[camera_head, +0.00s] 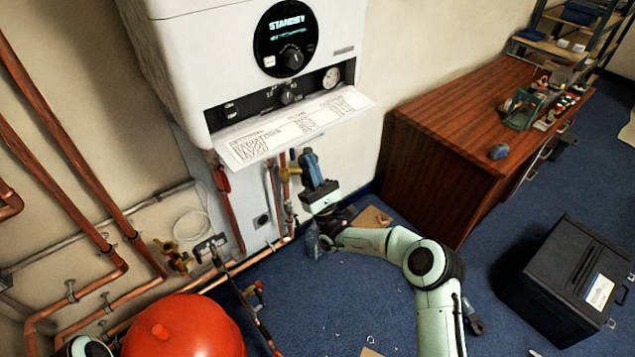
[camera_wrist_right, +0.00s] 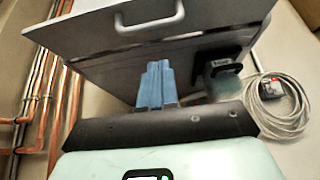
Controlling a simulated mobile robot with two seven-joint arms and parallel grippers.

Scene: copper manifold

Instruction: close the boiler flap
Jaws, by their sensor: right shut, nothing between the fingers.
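The boiler flap (camera_head: 293,127) hangs open at the bottom front of the white boiler (camera_head: 190,50), sticking outward with its printed inner face upward. In the right wrist view the flap (camera_wrist_right: 95,30) shows from below, with a white handle (camera_wrist_right: 150,18) near its edge. My right gripper (camera_head: 307,157) is below the flap's right part, its blue fingers pointing up. The fingers (camera_wrist_right: 157,85) are shut and empty, and appear apart from the flap. My left gripper is out of view.
Copper pipes and valves (camera_head: 178,257) run along the wall below and left of the boiler. A red tank (camera_head: 185,330) stands at the lower left. A wooden desk (camera_head: 440,140) is at the right, and a black case (camera_head: 565,280) is on the blue floor.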

